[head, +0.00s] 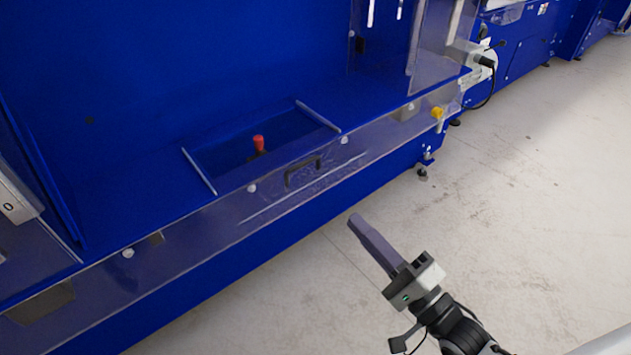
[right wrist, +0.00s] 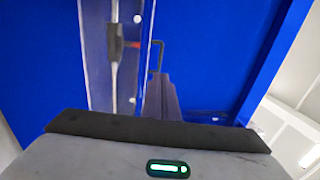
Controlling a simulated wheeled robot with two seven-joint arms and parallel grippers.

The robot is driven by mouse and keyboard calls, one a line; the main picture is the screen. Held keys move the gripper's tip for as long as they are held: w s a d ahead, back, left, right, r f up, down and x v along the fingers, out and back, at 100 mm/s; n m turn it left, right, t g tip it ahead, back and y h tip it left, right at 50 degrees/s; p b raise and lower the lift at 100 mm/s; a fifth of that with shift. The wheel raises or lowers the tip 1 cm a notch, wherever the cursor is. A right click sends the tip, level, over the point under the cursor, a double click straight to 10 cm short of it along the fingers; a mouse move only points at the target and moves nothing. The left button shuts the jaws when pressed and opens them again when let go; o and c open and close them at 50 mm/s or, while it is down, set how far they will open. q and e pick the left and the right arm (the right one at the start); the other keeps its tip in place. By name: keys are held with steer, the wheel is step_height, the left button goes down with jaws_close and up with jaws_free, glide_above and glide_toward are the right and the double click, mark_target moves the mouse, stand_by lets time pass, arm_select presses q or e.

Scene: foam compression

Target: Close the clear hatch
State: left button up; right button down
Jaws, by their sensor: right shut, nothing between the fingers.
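The clear hatch (head: 215,212) is a long see-through panel along the lower front of the blue machine. It sits low, with the large blue bay above it uncovered. A black handle (head: 303,172) is on the panel, and it also shows in the right wrist view (right wrist: 157,55). My right gripper (head: 358,224) is shut and empty, in front of the machine and to the lower right of the handle, apart from it in the head view. In the right wrist view its fingers (right wrist: 162,92) point towards the handle. My left gripper is not in view.
A red-topped knob (head: 258,142) stands in a recess behind the panel. A yellow knob (head: 437,113) and a cable plug (head: 485,62) are at the machine's right end. The pale concrete floor (head: 545,190) in front is clear.

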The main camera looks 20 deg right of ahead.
mark_target(315, 178)
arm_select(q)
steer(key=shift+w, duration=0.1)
arm_select(e)
steer(key=x, duration=1.3)
steer(key=shift+w+a+r, duration=0.1)
steer(key=shift+w+a, duration=0.05)
steer(key=shift+w, duration=0.2)
